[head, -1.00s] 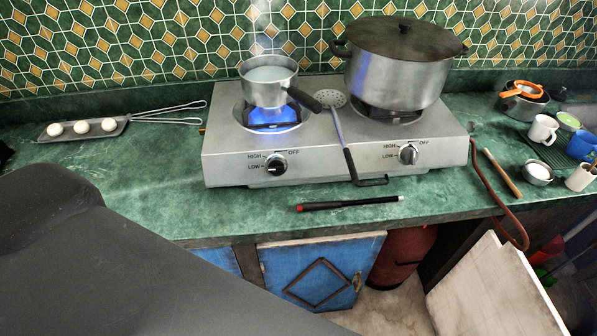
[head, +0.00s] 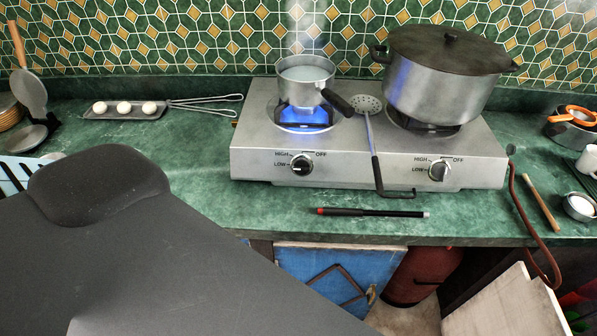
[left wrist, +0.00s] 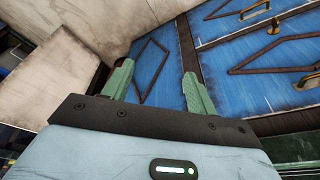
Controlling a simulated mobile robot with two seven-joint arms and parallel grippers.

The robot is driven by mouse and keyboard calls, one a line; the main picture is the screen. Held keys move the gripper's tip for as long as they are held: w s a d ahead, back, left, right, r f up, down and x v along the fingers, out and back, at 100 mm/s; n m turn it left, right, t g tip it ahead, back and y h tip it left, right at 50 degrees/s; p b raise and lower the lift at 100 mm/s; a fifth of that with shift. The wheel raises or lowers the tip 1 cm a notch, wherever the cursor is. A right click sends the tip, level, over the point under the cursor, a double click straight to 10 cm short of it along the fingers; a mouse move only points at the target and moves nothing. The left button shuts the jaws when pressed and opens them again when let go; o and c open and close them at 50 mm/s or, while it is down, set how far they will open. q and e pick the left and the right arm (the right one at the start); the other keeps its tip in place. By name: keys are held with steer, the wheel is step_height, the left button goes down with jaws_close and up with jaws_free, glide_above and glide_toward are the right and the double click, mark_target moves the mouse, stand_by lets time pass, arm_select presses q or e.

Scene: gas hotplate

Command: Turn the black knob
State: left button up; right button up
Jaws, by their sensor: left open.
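The black knob (head: 302,164) is on the left of the stove's front panel in the head view, below the burner with a blue flame. Its panel is marked HIGH, LOW and OFF. The head view shows neither gripper.
A small pot (head: 303,85) stands over the flame, its handle pointing right. A large lidded pot (head: 440,90) is on the right burner. A skimmer (head: 374,150) hangs over the front edge. A black stick (head: 370,212) lies on the green counter (head: 195,140) in front.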

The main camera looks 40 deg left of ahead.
arm_select(q)
steer(key=w+a+r+y, duration=0.1)
steer(key=w+a+r, duration=0.1)
steer(key=w+r, duration=0.15)
steer(key=m+t+y, duration=0.3)
steer(key=m+t, duration=0.2)
steer(key=t, duration=0.7)
glide_toward(299, 171)
steer(key=w, duration=0.2)
steer(key=shift+g, duration=0.3)
steer(key=shift+a+x, duration=0.2)
steer(key=shift+x, duration=3.55)
steer(key=shift+f, duration=0.1)
steer(key=c, duration=1)
